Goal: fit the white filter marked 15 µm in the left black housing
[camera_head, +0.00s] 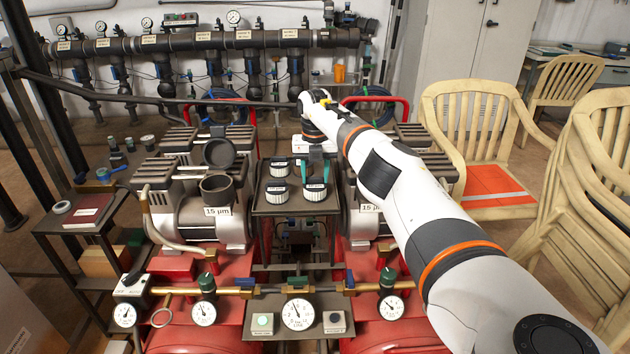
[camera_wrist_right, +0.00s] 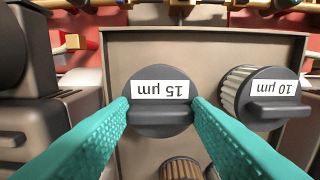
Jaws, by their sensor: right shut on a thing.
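The filter marked 15 µm (camera_wrist_right: 163,100) has a dark grey cap with a grip bar, its label upside down in the right wrist view. My right gripper (camera_head: 316,178) has its teal fingers shut on this cap from both sides. In the head view the white, ribbed filter (camera_head: 315,191) is at the near right of the small stand; I cannot tell whether it touches the stand. The left black housing (camera_head: 216,190) is an open upright cup on the left machine, above a 15 µm label (camera_head: 217,211). Its round lid (camera_head: 219,153) is swung up behind it. My left gripper is out of view.
A 10 µm filter (camera_wrist_right: 265,97) stands beside the held one. Other filters (camera_head: 277,167) share the dark stand (camera_head: 262,208). My right arm hides much of the right machine. Gauges and a brass pipe (camera_head: 245,291) run along the front. A hose (camera_head: 155,225) curves left of the housing.

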